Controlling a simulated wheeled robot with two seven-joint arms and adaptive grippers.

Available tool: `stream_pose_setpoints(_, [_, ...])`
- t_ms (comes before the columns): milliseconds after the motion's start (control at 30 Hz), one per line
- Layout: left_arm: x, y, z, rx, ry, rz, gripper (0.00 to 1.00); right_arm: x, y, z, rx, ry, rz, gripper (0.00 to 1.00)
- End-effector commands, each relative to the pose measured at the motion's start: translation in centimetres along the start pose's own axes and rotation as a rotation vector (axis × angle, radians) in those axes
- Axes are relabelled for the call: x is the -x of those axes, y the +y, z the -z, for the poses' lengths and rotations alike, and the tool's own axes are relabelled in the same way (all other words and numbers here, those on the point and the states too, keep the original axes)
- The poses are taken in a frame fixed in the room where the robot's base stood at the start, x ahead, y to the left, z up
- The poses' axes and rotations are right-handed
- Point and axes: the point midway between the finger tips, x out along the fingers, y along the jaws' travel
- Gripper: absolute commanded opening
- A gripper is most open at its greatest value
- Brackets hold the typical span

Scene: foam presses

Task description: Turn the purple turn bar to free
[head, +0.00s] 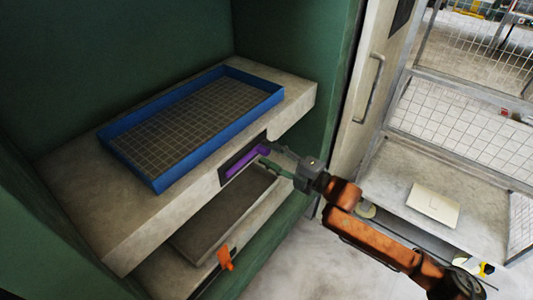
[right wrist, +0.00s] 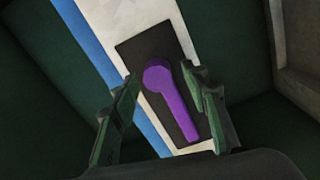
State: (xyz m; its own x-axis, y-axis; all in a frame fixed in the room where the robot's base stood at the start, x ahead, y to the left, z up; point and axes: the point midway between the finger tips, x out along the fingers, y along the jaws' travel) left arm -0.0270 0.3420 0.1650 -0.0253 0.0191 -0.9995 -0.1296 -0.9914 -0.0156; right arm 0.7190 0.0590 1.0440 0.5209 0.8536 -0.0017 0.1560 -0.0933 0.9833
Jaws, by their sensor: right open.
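The purple turn bar (head: 247,161) is mounted on a dark plate (head: 227,172) on the front face of the upper grey shelf. In the right wrist view the purple turn bar (right wrist: 173,98) has a round hub at the top and an arm pointing down, slightly right, on the dark plate (right wrist: 133,50). My right gripper (head: 264,156) is open at the bar's right end. In the right wrist view its two fingers (right wrist: 163,90) stand on either side of the bar, apart from each other. My left gripper is not in view.
A blue tray with a mesh floor (head: 162,183) lies on the upper grey shelf (head: 92,228). Below is a lower shelf with a dark slab (head: 190,240) and an orange part (head: 225,258). Green walls enclose the left; a mesh fence (head: 465,130) stands right.

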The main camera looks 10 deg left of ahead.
Motion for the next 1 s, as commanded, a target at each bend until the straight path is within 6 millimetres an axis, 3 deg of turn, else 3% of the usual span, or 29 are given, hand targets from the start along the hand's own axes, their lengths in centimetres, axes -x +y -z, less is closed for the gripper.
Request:
stream_pose_setpoints(300, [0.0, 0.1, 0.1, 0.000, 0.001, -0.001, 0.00, 6.6, -0.1, 0.0, 0.003, -0.003, 0.003, 0.42])
stream_pose_setpoints(500, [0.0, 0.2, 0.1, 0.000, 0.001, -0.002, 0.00, 9.7, -0.1, 0.1, 0.001, -0.002, 0.002, 0.42])
stream_pose_setpoints(700, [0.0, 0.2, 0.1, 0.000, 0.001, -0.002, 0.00, 10.9, -0.1, 0.1, 0.001, 0.000, 0.001, 0.42])
stream_pose_setpoints(1000, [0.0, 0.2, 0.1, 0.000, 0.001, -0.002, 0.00, 11.0, -0.1, 0.1, 0.001, 0.000, 0.001, 0.42])
